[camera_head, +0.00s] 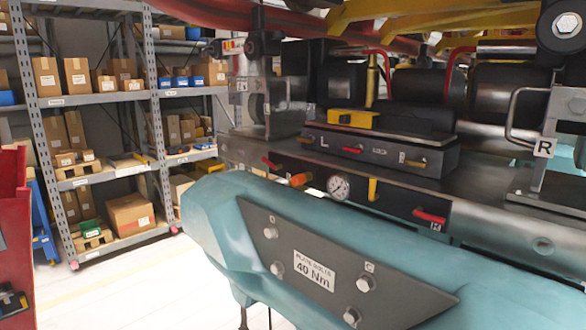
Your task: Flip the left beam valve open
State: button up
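A steel beam (244,152) runs across the middle with valve handles on its dark front panel. A small red lever handle (270,162) is at the left end of the panel, tilted slightly down to the right. A similar red handle (430,215) is at the right end, above a small label. Between them are an orange knob (300,180), a round pressure gauge (339,187) and an upright yellow handle (372,189). I cannot tell from the picture which way the left handle counts as open. My gripper is not in view.
A teal body with a dark bolted plate (312,268) fills the foreground, below the panel. A dark box marked LOCK (380,152) sits on the beam. A bent metal handle (512,115) stands at right. Shelves with boxes (88,102) are behind left; floor (115,285) there is clear.

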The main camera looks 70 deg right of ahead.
aim_at(264, 159)
jog(key=u, duration=0.1)
jog(key=k, duration=0.3)
jog(key=z, duration=0.75)
